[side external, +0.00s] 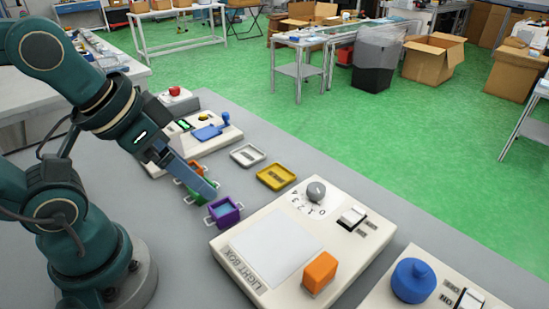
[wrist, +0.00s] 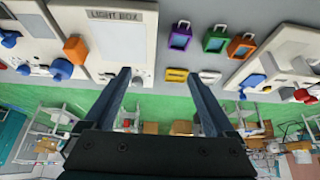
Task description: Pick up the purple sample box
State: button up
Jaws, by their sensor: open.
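The purple sample box (side external: 224,212) is the nearest of a row of small handled boxes on the grey table in the side view. It shows a light blue top or inside. In the wrist view the purple box (wrist: 180,37) is above and right of centre, beyond my fingertips. My gripper (side external: 212,190) points down over the row, its fingers partly covering the green box (side external: 203,190) and ending close to the purple one. In the wrist view my gripper (wrist: 157,74) is open, with nothing between the fingers.
An orange box (side external: 197,168) stands at the row's far end. A yellow tray (side external: 276,177) and a white tray (side external: 247,155) lie beside the row. The light box (side external: 290,245), with an orange block (side external: 320,272) on it, is to the right.

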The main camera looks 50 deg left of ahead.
jog(key=m+g, duration=0.1)
jog(key=g, duration=0.4)
send_over(223, 207)
jog(key=f, duration=0.9)
jog(key=shift+w+f, duration=0.25)
jog(key=shift+s+f+g, duration=0.2)
jog(key=shift+f+g, duration=0.1)
jog(key=shift+f, duration=2.65)
grip_shut()
jog(key=shift+r, duration=0.1)
